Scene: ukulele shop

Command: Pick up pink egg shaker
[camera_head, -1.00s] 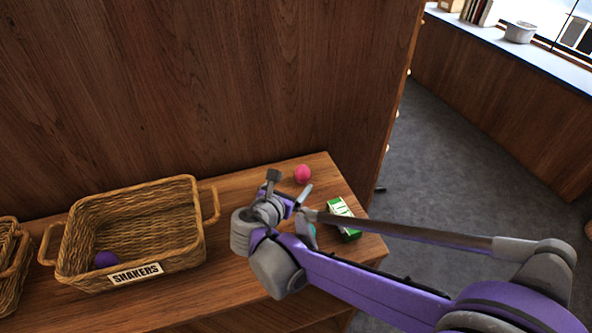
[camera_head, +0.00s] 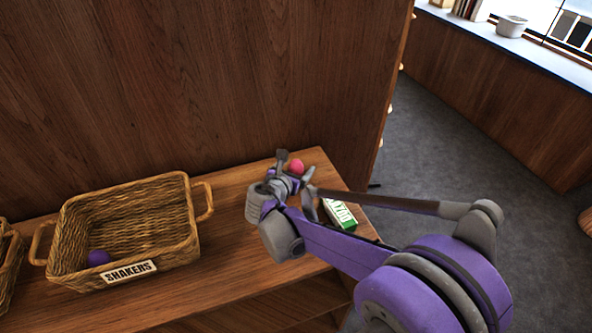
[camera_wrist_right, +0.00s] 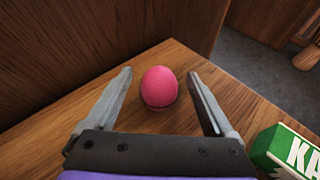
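The pink egg shaker (camera_head: 297,166) rests on the wooden shelf top near its back right corner. In the right wrist view, the pink egg shaker (camera_wrist_right: 159,86) sits between the fingertips, with a gap on each side. My right gripper (camera_head: 296,164) is open around it and low over the shelf; it also shows in the right wrist view (camera_wrist_right: 160,82). I cannot tell whether either finger touches the egg; the wrist view suggests not. My left gripper is not in view.
A green and white box (camera_head: 340,214) lies right of the gripper; it also shows in the wrist view (camera_wrist_right: 290,150). A wicker basket (camera_head: 190,236) labelled SHAKERS, holding a purple egg (camera_head: 98,257), stands to the left. A tall wooden panel (camera_head: 200,80) rises behind the shelf.

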